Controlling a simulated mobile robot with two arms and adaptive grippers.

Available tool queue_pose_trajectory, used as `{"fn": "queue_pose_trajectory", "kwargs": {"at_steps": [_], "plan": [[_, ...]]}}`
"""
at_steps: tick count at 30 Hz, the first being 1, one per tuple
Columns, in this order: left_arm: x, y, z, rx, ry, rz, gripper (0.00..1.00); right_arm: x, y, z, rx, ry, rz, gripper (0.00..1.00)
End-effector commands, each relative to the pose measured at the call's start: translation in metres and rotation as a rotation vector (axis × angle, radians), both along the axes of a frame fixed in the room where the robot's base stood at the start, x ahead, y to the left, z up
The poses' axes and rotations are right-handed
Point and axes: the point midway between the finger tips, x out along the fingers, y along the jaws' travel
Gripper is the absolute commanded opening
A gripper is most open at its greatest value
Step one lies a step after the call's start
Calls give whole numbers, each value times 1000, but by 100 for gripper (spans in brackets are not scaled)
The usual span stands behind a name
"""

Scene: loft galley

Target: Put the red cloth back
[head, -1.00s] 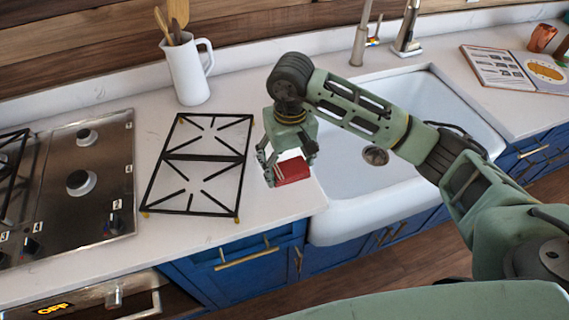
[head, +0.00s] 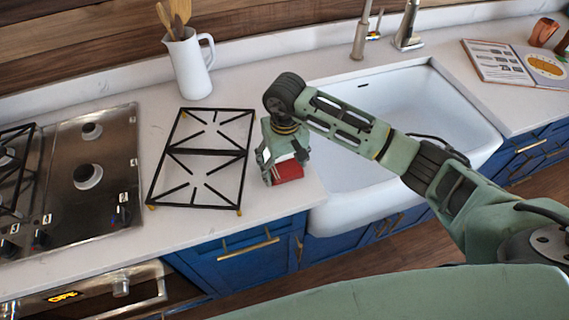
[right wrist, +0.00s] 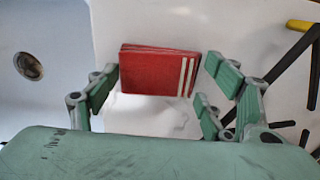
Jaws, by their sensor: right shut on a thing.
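The red cloth (head: 287,170) is a folded red bundle with white stripes at one end. It is at the counter strip between the black grate and the sink. My right gripper (head: 285,168) points down and is shut on the cloth. In the right wrist view the cloth (right wrist: 155,72) sits between the green fingers, its striped end to the right. I cannot tell whether the cloth touches the counter. My left gripper is not in view.
A black grate (head: 206,152) lies on the white counter left of my right gripper. The sink (head: 340,190) is to the right, partly behind my arm. A white jug (head: 190,65) with wooden utensils stands behind. An open book (head: 497,62) lies at the far right.

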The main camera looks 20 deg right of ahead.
Motion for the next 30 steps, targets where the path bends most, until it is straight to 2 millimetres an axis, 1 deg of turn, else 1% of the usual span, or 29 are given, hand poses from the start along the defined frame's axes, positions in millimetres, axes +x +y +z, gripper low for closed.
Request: {"fn": "queue_pose_trajectory", "kwargs": {"at_steps": [1,7,17,21,22,26,30], "plan": [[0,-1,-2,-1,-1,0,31,0,0,-2,0,-1,0,75],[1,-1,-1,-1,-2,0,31,0,0,-1,0,0,0,93],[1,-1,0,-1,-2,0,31,0,0,0,0,1,0,93],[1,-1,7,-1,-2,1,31,-1,1,6,2,2,0,93],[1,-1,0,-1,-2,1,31,1,0,7,1,-3,0,93],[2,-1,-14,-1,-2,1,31,2,0,29,0,-8,2,93],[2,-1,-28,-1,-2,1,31,2,0,61,0,-7,1,93]]}}
